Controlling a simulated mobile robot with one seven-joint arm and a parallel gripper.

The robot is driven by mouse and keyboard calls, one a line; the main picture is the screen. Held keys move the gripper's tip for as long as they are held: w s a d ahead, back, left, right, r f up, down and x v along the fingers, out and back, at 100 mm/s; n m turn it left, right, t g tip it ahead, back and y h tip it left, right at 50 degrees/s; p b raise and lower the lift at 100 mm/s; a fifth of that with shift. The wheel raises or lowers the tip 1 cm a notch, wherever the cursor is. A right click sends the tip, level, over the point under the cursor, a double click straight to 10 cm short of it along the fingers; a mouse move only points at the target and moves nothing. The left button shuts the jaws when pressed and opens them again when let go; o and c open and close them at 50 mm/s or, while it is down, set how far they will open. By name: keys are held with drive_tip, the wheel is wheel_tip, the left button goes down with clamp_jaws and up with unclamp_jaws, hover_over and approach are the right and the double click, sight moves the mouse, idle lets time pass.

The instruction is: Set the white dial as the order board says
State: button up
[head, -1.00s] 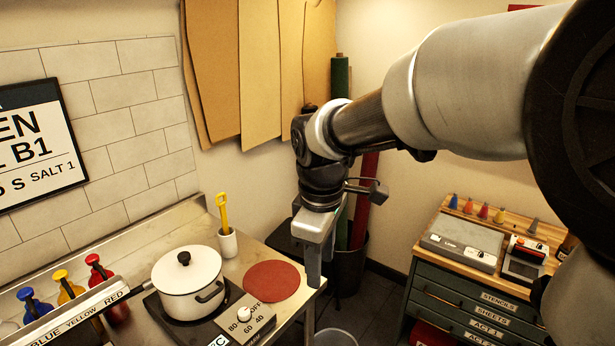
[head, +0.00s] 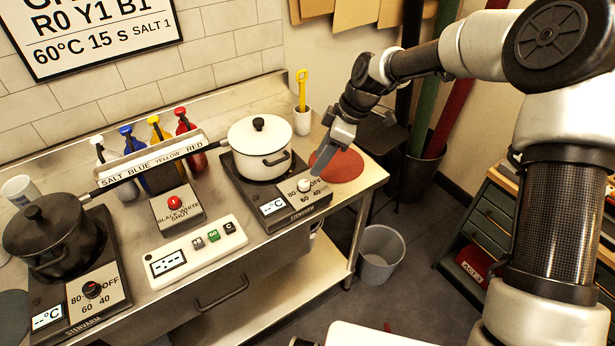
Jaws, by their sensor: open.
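The white dial (head: 304,185) is a small white knob on the panel of the hot plate (head: 262,168) under the white pot (head: 259,146). The marks 80, OFF, 60 and 40 surround it; I cannot tell which one it points to. The hot plate's display (head: 271,207) reads "--°C". The order board (head: 97,32) on the wall shows "R0 Y1 B1" and "60°C 15 S SALT 1"; its top line is cut off. My gripper (head: 322,168) is open, tilted down, just up and right of the dial in the picture. I cannot tell whether it touches the dial.
A second hot plate with a black dial (head: 92,290) and dark pot (head: 50,240) stands at left. A red button box (head: 177,208) and timer (head: 190,247) lie between. Several bottles stand behind a labelled rail. A red mat (head: 338,166) lies right of the white pot.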

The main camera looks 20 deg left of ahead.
sight(305, 183)
drive_tip(key=x, duration=0.9)
drive_tip(key=shift+p, duration=0.3)
drive_tip(key=c, duration=1)
